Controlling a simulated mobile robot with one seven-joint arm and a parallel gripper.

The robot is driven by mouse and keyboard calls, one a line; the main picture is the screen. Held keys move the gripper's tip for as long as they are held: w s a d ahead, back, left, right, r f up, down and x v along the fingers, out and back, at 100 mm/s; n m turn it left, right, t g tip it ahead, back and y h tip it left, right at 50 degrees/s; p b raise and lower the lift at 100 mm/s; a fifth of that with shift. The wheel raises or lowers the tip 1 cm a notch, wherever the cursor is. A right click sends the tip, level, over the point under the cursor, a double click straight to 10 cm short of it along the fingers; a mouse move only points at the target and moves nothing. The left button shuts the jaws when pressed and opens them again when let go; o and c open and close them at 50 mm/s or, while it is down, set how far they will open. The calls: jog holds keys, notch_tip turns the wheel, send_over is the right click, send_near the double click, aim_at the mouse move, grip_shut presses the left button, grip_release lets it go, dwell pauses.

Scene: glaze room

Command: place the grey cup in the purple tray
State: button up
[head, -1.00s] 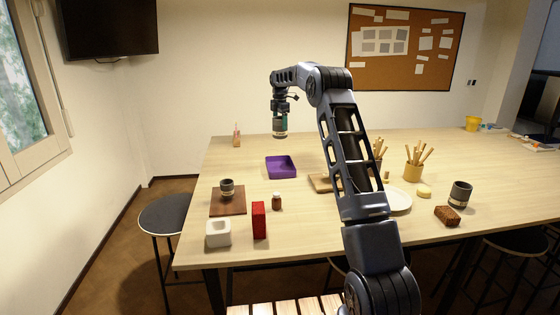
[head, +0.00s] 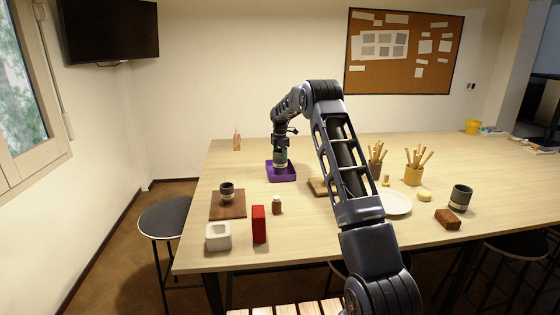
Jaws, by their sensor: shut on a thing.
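My gripper (head: 280,149) is shut on the grey cup (head: 280,161), which looks dark with a paler band and a hint of teal. The gripper covers its upper part. The cup is upright, at or just above the purple tray (head: 284,178). I cannot tell whether its base touches the tray floor. The tray is a shallow open box near the middle left of the table.
A dark cup (head: 227,192) stands on a brown board (head: 228,208). A red box (head: 259,224), white block (head: 218,236) and small brown bottle (head: 277,205) stand nearby.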

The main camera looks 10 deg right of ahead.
jog(key=shift+f, duration=1.25)
jog(key=shift+f, duration=0.15)
jog(key=o, duration=1.1)
